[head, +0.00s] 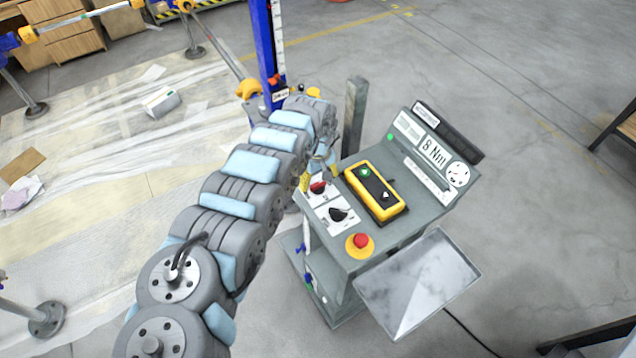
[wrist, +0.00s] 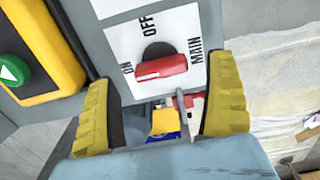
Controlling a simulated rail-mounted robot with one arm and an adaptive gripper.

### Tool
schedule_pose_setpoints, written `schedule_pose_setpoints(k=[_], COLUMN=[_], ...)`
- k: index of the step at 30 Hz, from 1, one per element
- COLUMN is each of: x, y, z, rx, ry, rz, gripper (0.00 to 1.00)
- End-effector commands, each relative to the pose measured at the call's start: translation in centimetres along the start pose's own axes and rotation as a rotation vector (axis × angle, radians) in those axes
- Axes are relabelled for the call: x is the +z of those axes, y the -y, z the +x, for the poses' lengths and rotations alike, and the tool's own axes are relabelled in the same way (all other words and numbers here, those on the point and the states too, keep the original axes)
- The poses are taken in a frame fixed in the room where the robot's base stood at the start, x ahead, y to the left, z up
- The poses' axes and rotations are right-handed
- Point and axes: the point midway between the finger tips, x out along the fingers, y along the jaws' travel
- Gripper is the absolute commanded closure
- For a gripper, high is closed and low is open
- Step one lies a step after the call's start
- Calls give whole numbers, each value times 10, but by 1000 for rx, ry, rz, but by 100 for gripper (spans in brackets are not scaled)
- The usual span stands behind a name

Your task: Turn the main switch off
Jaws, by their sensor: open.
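The main switch is a red rotary knob (wrist: 162,67) on a white plate marked ON, OFF and MAIN. In the wrist view its handle lies across the plate, with its left end beside ON. In the head view the red knob (head: 318,187) sits at the left edge of the grey console top (head: 345,255). My gripper (wrist: 161,73) is open, with one yellow finger on each side of the knob and visible gaps between. Whether the fingertips reach the knob's depth is unclear. In the head view my arm hides most of the gripper.
A black knob (head: 338,214), a red emergency stop (head: 361,241) and a yellow pendant with buttons (head: 375,190) are close by on the console. A metal tray (head: 420,285) juts from its front. A grey post (head: 354,115) and blue column (head: 265,45) stand behind.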

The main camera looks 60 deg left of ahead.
Motion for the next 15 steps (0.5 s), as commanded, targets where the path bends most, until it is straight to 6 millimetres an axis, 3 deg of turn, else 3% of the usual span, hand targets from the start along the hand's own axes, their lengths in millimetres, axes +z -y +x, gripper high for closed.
schedule_pose_setpoints(k=[6, 15], x=[0, 0], y=[0, 1], z=[15, 20], rx=[1, -2], ry=[1, -1], rz=[-1, -1], gripper=[13, 13])
